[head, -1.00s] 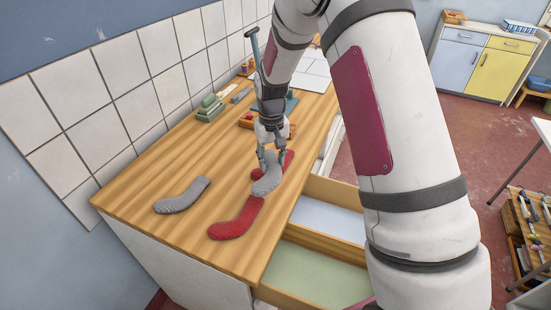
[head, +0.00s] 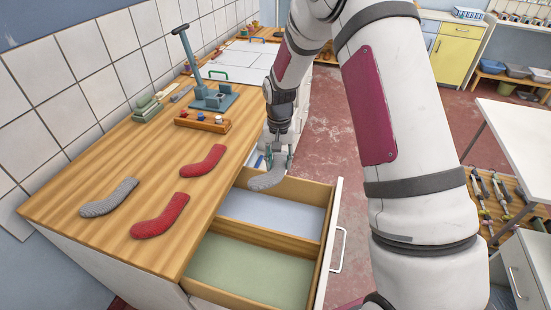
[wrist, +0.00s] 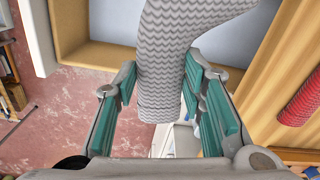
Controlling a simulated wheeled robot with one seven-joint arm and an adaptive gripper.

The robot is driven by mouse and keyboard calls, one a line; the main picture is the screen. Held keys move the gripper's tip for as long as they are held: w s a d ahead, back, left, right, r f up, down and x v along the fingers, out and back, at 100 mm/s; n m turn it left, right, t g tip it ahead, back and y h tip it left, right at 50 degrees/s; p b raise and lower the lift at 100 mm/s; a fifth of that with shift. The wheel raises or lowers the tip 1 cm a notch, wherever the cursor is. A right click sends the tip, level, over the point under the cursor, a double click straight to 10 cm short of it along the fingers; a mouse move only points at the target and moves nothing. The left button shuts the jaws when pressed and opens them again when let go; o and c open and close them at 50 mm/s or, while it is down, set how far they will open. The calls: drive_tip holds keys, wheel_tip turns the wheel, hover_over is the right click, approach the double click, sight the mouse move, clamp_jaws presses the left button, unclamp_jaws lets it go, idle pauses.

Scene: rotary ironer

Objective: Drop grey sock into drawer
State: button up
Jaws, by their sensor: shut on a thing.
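My gripper (head: 279,158) is shut on a grey sock (head: 268,179) and holds it up over the far end of the open drawer (head: 330,235). In the wrist view the grey patterned sock (wrist: 165,85) hangs between the teal finger pads, above the drawer's wooden wall. The drawer has a pale blue compartment (head: 270,212) at the far side and a green compartment (head: 248,270) at the near side, with a wooden divider between. The sock appears above the blue compartment's far edge. Both compartments look empty where visible. Another grey sock (head: 108,197) lies on the worktop.
Two red socks, one nearer (head: 160,216) and one farther (head: 202,161), lie on the wooden worktop (head: 90,232). A wooden tray (head: 202,122) and a blue-grey device with a lever (head: 212,98) stand farther back. A white table (head: 515,130) is at the right.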

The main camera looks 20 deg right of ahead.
drive_tip(key=shift+w+d+f+m, duration=0.2)
drive_tip(key=shift+d+f+m, duration=0.25)
drive_tip(key=shift+f+m, duration=0.3)
drive_tip(key=shift+f+b, duration=0.75)
drive_tip(key=shift+f, duration=2.15)
drive_tip(key=o, duration=0.9)
drive_tip(key=shift+c, duration=0.2)
wheel_tip(320, 180, up, 12)
